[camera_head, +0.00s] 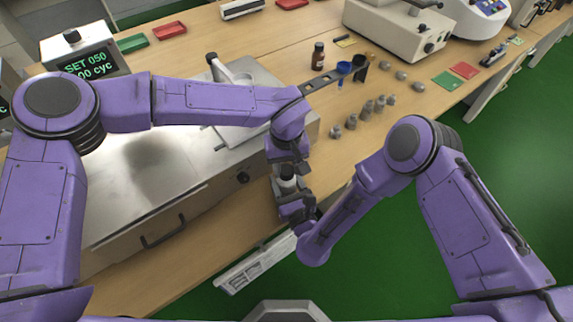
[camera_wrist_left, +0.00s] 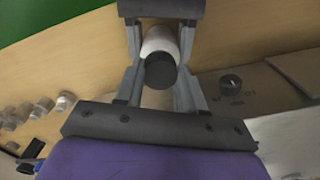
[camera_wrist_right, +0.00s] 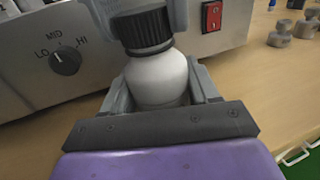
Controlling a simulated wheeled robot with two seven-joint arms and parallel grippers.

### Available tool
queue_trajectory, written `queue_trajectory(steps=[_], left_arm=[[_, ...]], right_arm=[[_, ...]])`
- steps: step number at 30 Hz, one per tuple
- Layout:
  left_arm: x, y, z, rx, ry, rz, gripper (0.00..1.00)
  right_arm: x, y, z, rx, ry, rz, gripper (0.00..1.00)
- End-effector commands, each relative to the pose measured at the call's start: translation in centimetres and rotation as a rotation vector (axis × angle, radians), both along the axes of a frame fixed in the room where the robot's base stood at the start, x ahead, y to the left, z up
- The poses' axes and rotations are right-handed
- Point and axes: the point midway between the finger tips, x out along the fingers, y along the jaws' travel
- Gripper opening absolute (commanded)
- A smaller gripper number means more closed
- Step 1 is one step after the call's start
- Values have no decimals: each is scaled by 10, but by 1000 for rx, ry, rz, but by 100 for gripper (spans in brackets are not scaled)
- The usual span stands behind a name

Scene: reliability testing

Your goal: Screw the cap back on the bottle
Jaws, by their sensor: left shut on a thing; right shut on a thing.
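The white bottle (camera_wrist_right: 158,78) stands upright between the fingers of my right gripper (camera_wrist_right: 160,88), which is shut on its body. The ribbed black cap (camera_wrist_right: 143,28) sits on top of the bottle, level in the right wrist view; whether its thread is engaged cannot be seen. My left gripper (camera_wrist_left: 160,68) comes from above and is shut on the cap, its fingers on either side of it. In the left wrist view the cap's round top (camera_wrist_left: 160,71) faces the camera, with the white bottle (camera_wrist_left: 159,42) behind it. In the head view both grippers meet at the bottle, mostly hidden.
A metal device (camera_head: 150,165) with a control knob (camera_wrist_right: 66,60) and red switch (camera_wrist_right: 212,15) stands close to the bottle. Several grey pieces (camera_head: 366,110) lie to the right on the wooden table. A brown bottle (camera_head: 318,56) stands farther back.

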Motion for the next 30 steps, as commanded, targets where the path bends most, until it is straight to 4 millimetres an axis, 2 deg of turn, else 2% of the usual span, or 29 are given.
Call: queue_trajectory(steps=[3, 8, 9, 11, 19, 22, 26, 30], left_arm=[[0, 0, 0, 0, -2, -230, 11], [1, 0, 0, -1, -2, -231, 11], [1, 0, 0, -1, -2, -230, 52], [0, 0, 0, -1, -2, -230, 68], [0, 0, 1, 0, -1, -229, 68], [1, 0, 7, -1, -3, -228, 68], [1, 0, 31, -1, -5, -228, 68], [1, 0, 65, -1, -6, -227, 68]], right_arm=[[0, 0, 0, 0, 1, 0, 0], [0, 0, 0, 0, 1, 0, 0], [0, 0, 0, 0, 1, 0, 0], [0, 0, 0, 0, 1, 0, 0], [0, 0, 0, 0, 1, 0, 0], [0, 0, 0, 0, 1, 0, 0], [0, 0, 0, 0, 1, 0, 0], [0, 0, 0, 0, 1, 0, 0]])
